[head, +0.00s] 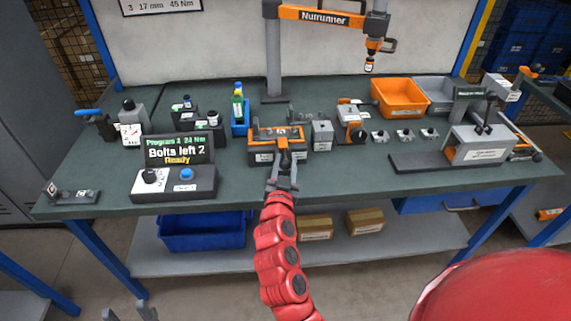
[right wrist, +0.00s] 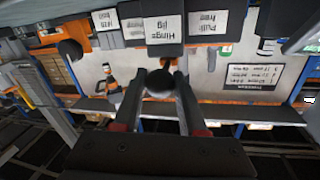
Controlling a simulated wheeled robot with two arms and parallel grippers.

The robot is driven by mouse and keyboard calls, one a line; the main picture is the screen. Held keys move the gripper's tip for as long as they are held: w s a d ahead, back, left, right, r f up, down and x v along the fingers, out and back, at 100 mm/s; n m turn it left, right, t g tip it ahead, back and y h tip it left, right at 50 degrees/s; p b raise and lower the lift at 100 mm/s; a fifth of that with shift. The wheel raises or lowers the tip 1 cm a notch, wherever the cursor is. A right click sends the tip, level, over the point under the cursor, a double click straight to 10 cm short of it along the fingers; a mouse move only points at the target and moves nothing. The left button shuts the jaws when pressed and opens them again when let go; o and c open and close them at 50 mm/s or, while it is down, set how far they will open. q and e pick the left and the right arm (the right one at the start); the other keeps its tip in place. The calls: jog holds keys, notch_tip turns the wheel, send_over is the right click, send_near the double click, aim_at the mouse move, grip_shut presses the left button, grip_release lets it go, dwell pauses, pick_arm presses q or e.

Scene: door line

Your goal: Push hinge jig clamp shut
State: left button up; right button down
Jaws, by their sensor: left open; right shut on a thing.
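The hinge jig (head: 262,157) is an orange and grey fixture near the front middle of the bench in the head view. Its label plate (right wrist: 164,29) shows upside down in the right wrist view. The clamp handle (head: 285,158) points from the jig toward me and ends in a round black knob (right wrist: 160,83). My right gripper (head: 283,180) is shut on this knob, one finger on each side; it also shows in the right wrist view (right wrist: 162,76). Whether the clamp is fully down is too small to tell. My left gripper (head: 128,312) is open and empty, low at the bottom left.
A control box (head: 175,182) with a "Bolts left 2, Ready" screen stands left of the jig. A grey block (head: 322,134) is close on its right. An orange bin (head: 400,98) stands back right. A nutrunner (head: 370,55) hangs above.

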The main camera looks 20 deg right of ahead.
aim_at(284, 153)
dwell(0.7)
jog(key=b+x, duration=0.2)
jog(key=shift+w+a+f+b, duration=0.1)
jog(key=shift+w+b, duration=0.2)
jog(key=shift+w, duration=0.1)
jog(key=shift+r, duration=0.2)
jog(key=c, duration=0.7)
grip_release()
jog(key=shift+c, duration=0.2)
jog(key=shift+o, duration=1.4)
jog(key=shift+w+f, duration=0.1)
